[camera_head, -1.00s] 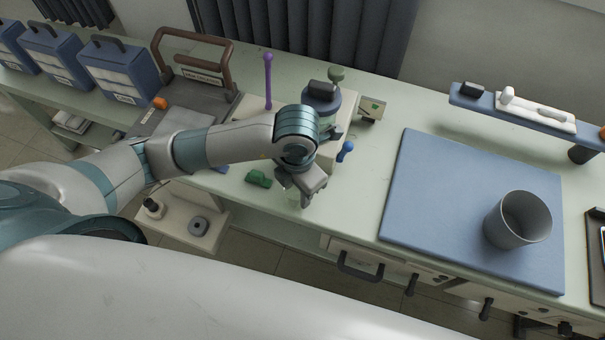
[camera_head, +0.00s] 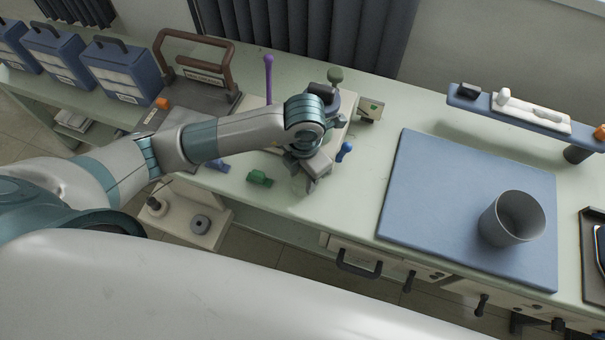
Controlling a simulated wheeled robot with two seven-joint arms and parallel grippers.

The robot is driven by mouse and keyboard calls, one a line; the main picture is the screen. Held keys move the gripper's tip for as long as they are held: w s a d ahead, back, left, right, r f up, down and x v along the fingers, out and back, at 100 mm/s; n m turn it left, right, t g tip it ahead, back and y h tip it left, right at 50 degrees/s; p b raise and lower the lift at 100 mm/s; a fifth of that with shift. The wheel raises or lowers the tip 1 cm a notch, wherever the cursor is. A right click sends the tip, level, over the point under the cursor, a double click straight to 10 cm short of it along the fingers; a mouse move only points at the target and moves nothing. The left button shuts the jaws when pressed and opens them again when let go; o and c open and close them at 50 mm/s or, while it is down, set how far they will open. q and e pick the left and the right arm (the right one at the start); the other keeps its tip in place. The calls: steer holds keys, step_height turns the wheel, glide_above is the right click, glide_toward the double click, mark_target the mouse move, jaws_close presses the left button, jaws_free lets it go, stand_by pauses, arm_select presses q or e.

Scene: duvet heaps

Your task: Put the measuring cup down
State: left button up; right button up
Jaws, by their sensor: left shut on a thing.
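My left gripper (camera_head: 309,181) reaches down over the pale green counter (camera_head: 360,208), near its front edge. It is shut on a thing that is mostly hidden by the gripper. A faint clear shape (camera_head: 298,187) shows at the fingers; it looks like the see-through measuring cup, but its outline is hard to make out. I cannot tell whether it touches the counter. My right gripper is not in view.
A green block (camera_head: 260,178) lies left of the gripper, and a blue-handled thing (camera_head: 344,151) is close on its right. A grey metal cup (camera_head: 512,218) stands on a blue mat (camera_head: 440,190). The counter between gripper and mat is clear.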

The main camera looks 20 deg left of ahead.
arm_select(q)
steer(key=shift+f, duration=0.2)
steer(key=o, duration=1.1)
steer(key=shift+r, duration=0.1)
steer(key=shift+r, duration=0.2)
steer(key=shift+r, duration=0.3)
step_height(320, 180, up, 9)
steer(key=shift+d+r+b, duration=0.1)
steer(key=shift+r+b, duration=0.1)
steer(key=shift+b, duration=0.6)
steer(key=shift+s+r, duration=0.1)
steer(key=shift+r, duration=0.8)
